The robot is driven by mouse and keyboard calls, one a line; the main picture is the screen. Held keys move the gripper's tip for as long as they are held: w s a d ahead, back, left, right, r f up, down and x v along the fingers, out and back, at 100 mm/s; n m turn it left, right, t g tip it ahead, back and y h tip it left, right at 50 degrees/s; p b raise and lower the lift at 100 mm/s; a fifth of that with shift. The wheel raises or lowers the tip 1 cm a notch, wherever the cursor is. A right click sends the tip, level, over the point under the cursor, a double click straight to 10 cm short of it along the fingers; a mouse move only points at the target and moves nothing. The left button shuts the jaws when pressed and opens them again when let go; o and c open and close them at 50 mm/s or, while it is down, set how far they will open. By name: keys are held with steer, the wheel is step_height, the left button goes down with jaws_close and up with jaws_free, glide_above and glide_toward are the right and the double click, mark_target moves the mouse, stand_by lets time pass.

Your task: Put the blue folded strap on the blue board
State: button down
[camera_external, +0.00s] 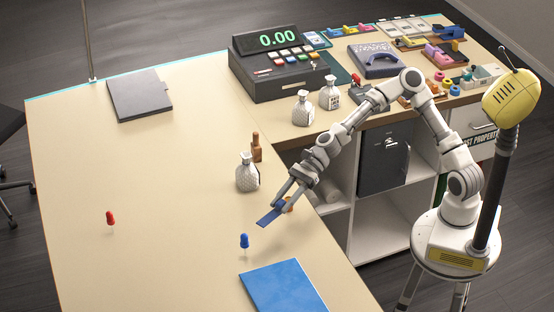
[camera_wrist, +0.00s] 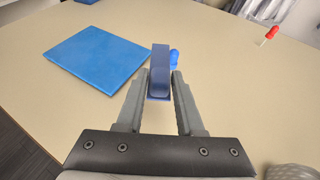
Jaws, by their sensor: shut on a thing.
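The blue folded strap (camera_external: 267,217) is a small dark blue strip held in my gripper (camera_external: 283,199) above the table. In the wrist view the strap (camera_wrist: 159,70) stands between the two fingertips of my gripper (camera_wrist: 160,85), which are shut on it. The blue board (camera_external: 284,286) lies flat at the table's front edge, below and slightly right of the strap in the external view. In the wrist view the board (camera_wrist: 97,58) is to the left of the strap, apart from it, and its top is bare.
A blue pin (camera_external: 244,241) stands between the strap and the board; it is partly hidden behind the strap in the wrist view. A red pin (camera_external: 110,218) stands further left. Silvery bottles (camera_external: 246,173) and a brown bottle (camera_external: 256,147) stand behind my gripper.

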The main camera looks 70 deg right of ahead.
steer(key=s+a+r+n+g, duration=0.1)
steer(key=s+a+n+g, duration=0.25)
steer(key=s, duration=0.35)
steer(key=b, duration=0.3)
glide_above(296, 276)
steer(key=shift+g, duration=0.35)
step_height(296, 276, down, 7)
steer(key=shift+r, duration=0.1)
steer(key=shift+f+b, duration=0.45)
steer(key=shift+f, duration=1.5)
steer(key=shift+f, duration=0.15)
steer(key=c, duration=0.5)
jaws_free()
steer(key=shift+c, duration=0.2)
